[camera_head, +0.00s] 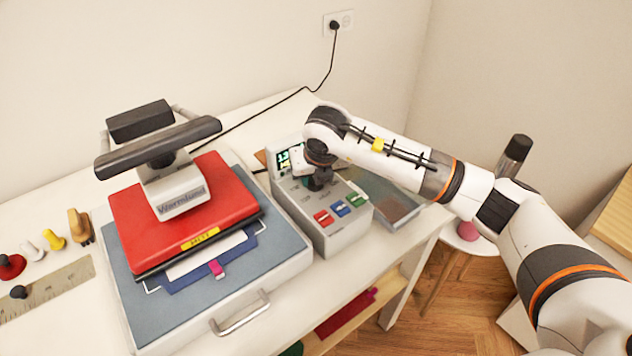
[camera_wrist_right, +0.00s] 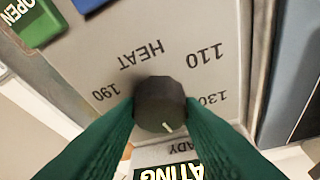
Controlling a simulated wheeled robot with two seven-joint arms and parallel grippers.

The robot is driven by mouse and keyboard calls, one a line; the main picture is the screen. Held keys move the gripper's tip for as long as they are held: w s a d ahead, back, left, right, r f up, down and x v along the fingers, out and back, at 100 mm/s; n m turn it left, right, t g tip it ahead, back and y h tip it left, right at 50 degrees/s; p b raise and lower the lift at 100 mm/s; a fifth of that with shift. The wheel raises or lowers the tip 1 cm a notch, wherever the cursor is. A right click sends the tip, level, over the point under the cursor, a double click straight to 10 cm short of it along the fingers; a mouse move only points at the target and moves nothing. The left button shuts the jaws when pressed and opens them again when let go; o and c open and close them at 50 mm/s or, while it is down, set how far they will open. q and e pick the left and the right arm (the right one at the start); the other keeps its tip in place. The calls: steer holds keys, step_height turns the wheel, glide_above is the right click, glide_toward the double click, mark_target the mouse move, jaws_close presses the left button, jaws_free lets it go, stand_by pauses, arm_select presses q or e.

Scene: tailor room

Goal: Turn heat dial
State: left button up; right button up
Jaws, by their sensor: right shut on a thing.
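The heat dial (camera_wrist_right: 160,100) is a dark round knob with a short white mark, on the grey face of the control box (camera_head: 345,235). In the right wrist view the print around it reads HEAT, 190, 110 and 130; the white mark points towards the lower right of the picture. My right gripper (camera_head: 318,182) reaches down over the box, its two green fingers (camera_wrist_right: 160,112) shut on the dial from both sides. My left gripper is not in view.
Red, blue and green buttons (camera_head: 340,209) line the box's front. Its lit display (camera_head: 290,158) is at the back, partly covered by my arm. A cable (camera_head: 290,94) runs behind to a wall socket.

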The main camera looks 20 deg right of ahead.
steer(key=shift+m+h+b, duration=0.3)
steer(key=shift+m+b, duration=0.15)
steer(key=shift+m, duration=0.25)
steer(key=o, duration=1)
steer(key=b+v, duration=0.3)
steer(key=v, duration=0.9)
